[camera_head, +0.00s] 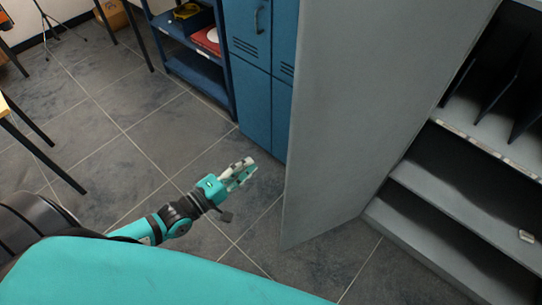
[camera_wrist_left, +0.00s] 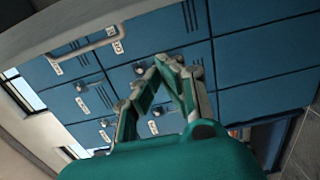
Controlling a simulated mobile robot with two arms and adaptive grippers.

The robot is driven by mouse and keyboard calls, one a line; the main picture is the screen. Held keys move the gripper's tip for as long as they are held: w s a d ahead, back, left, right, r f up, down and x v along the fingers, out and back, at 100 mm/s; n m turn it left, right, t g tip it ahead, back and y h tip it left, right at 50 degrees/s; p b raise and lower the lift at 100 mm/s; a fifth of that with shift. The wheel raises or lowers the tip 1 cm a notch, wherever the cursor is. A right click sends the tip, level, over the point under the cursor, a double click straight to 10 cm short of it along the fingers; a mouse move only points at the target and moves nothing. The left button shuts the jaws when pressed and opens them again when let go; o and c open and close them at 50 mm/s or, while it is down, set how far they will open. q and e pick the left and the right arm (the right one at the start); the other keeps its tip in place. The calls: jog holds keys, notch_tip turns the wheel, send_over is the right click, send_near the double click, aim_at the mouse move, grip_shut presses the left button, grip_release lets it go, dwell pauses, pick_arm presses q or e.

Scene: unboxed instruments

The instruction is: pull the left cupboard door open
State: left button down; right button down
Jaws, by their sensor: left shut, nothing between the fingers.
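The left cupboard door (camera_head: 370,90) is a tall grey panel in the head view. It stands swung out from the grey cupboard, whose shelves (camera_head: 450,195) show to its right. My left gripper (camera_head: 244,172) is to the left of the door, apart from it, above the tiled floor. In the left wrist view its fingertips (camera_wrist_left: 172,64) are together and hold nothing. A pale bar handle (camera_wrist_left: 88,45) shows at the upper left there, beside a grey edge, clear of the fingers. My right gripper is not seen.
Blue lockers (camera_head: 258,100) stand behind the door and also fill much of the left wrist view (camera_wrist_left: 255,65). A blue shelf rack (camera_head: 195,70) is to their left. Black table legs (camera_head: 45,150) stand at the far left. Open tiled floor (camera_head: 125,110) lies between.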

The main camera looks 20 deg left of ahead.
pick_arm(q)
jog(key=p+x, duration=0.2)
jog(key=x, duration=0.8)
jog(key=s+d+p, duration=0.1)
jog(key=s+d, duration=0.1)
jog(key=s, duration=0.1)
jog(key=shift+d+p, duration=0.4)
jog(key=shift+w, duration=0.1)
